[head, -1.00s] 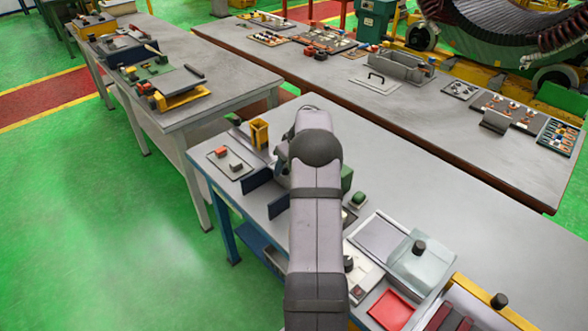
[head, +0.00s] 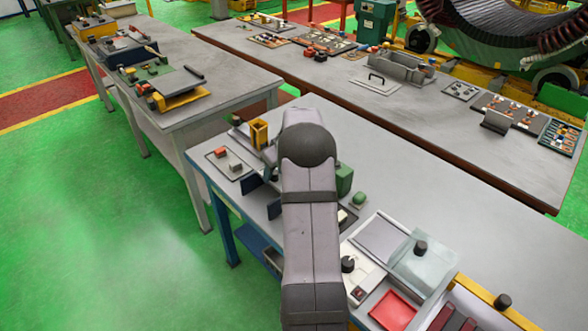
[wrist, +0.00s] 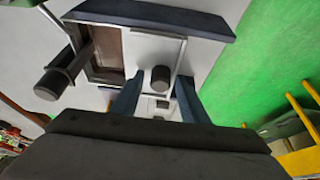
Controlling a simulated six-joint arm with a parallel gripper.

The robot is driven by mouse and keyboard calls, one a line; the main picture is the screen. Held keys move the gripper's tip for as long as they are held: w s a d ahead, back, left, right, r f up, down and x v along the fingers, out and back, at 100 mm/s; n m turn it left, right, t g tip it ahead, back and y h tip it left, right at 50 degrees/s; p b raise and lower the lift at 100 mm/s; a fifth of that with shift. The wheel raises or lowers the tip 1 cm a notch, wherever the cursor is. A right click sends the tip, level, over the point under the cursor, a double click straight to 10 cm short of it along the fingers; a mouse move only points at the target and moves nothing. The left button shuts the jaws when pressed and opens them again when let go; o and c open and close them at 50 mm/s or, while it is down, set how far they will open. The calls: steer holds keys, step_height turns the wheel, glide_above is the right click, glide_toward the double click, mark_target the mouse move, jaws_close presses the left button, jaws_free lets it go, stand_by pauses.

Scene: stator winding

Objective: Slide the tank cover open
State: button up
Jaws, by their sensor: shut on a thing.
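In the wrist view a tank (wrist: 108,75) with a brown inside stands partly uncovered. Its white cover (wrist: 143,48) lies over the right part and bears a short dark knob (wrist: 161,73). My gripper (wrist: 159,81) is shut on this knob, with one blue-grey finger on each side of it. The opening shows to the left of the cover. In the head view my arm hides the tank, the cover and my fingertips.
A dark blue plate (wrist: 150,13) stands along the tank's far side in the wrist view. A dark rod (wrist: 62,77) sticks out at the left. In the head view a yellow holder (head: 259,132), a tray with small blocks (head: 222,155) and a green block (head: 344,178) stand close to my arm.

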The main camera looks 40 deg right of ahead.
steer(key=shift+s+a+f+b, duration=0.1)
steer(key=shift+a+f+b, duration=0.1)
steer(key=shift+a, duration=0.6)
steer(key=shift+s+a+f+b, duration=0.15)
steer(key=shift+a+f, duration=0.1)
steer(key=shift+a, duration=0.5)
steer(key=shift+s+a+f+b, duration=0.1)
steer(key=shift+a+f+b, duration=0.1)
steer(key=shift+a, duration=0.6)
steer(key=o, duration=0.4)
steer(key=shift+c, duration=0.2)
steer(key=shift+r, duration=0.15)
step_height(320, 180, up, 6)
steer(key=p, duration=0.3)
steer(key=shift+w+d+p, duration=0.3)
steer(key=shift+w+p, duration=0.05)
steer(key=shift+r, duration=0.1)
